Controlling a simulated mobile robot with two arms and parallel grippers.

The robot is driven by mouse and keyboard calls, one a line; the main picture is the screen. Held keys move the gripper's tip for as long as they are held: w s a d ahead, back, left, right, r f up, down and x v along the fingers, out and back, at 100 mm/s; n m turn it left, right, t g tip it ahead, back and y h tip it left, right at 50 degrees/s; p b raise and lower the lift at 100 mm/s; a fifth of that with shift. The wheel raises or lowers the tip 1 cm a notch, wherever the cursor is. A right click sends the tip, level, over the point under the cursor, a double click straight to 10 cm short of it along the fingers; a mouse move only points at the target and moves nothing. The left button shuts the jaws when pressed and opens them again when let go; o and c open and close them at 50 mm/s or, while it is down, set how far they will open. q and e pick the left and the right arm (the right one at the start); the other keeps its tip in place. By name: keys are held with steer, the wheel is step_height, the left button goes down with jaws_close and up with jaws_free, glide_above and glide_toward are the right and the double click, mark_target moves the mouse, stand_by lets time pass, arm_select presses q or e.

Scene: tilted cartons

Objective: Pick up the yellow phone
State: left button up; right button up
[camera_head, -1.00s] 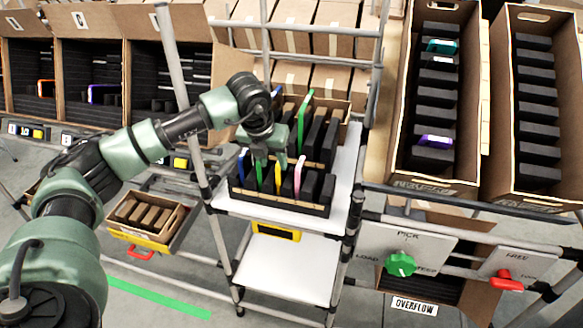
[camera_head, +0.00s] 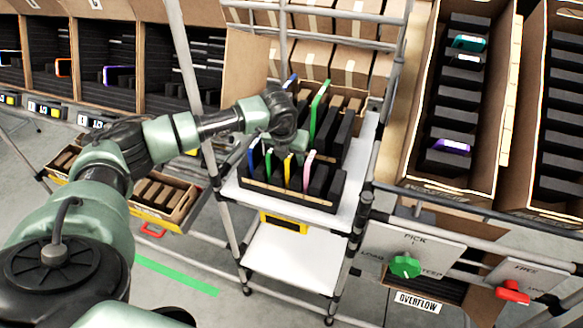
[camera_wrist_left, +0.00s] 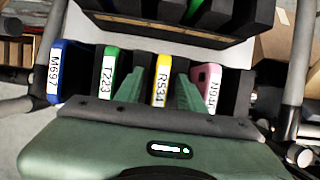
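The yellow phone (camera_head: 287,172) stands on edge in the front row of a black slotted rack (camera_head: 285,198) on the white upper shelf (camera_head: 232,190). In the left wrist view the yellow phone (camera_wrist_left: 161,92) bears a label that seems to read R534. My left gripper (camera_wrist_left: 160,76) is open, with one green finger on each side of the yellow phone and gaps visible. The gripper (camera_head: 286,155) is above the rack in the head view. A green phone (camera_wrist_left: 108,72) and a blue phone (camera_wrist_left: 54,70) stand left of it, a pink phone (camera_wrist_left: 207,76) right. My right gripper is out of view.
A second rack row behind holds a tall green phone (camera_head: 319,110) and black items. Shelf posts (camera_head: 376,120) flank the rack closely. Cartons with phones (camera_head: 452,145) stand at right, above a panel with a green knob (camera_head: 405,266). The lower white shelf (camera_head: 290,255) is clear.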

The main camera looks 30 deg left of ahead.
arm_select(q)
jaws_close()
steer(key=shift+r, duration=0.15)
